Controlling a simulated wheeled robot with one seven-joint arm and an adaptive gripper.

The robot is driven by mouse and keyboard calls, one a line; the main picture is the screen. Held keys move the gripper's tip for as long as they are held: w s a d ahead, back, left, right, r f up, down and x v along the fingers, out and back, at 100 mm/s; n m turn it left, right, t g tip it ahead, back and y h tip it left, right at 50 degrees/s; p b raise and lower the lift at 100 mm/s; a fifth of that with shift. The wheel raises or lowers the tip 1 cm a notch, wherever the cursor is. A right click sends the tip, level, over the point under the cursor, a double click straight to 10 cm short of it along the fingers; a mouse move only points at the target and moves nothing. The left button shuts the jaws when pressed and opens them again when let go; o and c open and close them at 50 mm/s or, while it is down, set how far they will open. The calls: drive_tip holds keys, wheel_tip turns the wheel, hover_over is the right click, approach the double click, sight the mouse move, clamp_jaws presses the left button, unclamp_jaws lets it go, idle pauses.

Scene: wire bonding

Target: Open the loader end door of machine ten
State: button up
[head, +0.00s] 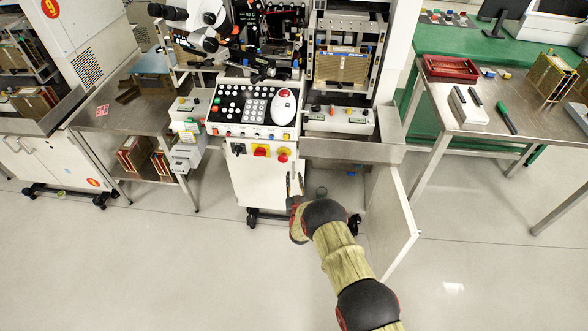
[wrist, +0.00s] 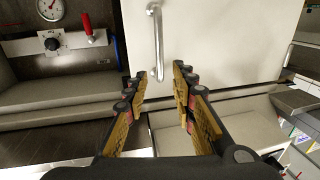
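The machine (head: 262,165) at the middle of the head view has a white front below a black control panel. No number is legible on it. A white door panel (head: 396,225) stands swung out at its right, beside a dark open bay. My gripper (head: 294,182) is low in front of the white cabinet, fingers toward it. In the wrist view, my gripper (wrist: 158,78) is open, with nothing between its fingers. A white panel with an upright silver bar handle (wrist: 155,40) lies beyond the fingertips. The handle's lower end lines up with the gap; contact cannot be told.
A steel table (head: 470,125) with a red tray stands at right. A steel bench (head: 120,115) stands at left beside a machine marked 9 (head: 49,8). In the wrist view, a gauge (wrist: 50,9) and a red lever (wrist: 88,25) are at upper left. The front floor is clear.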

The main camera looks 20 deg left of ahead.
sight(293, 169)
drive_tip(key=b+x, duration=0.1)
drive_tip(key=x, duration=0.1)
drive_tip(key=b+x, duration=0.1)
drive_tip(key=x, duration=0.2)
drive_tip(key=shift+f, duration=0.2)
drive_tip(key=shift+b+x, duration=0.3)
drive_tip(key=shift+x, duration=0.45)
drive_tip(key=shift+r, duration=0.1)
drive_tip(key=shift+c, duration=0.8)
clamp_jaws()
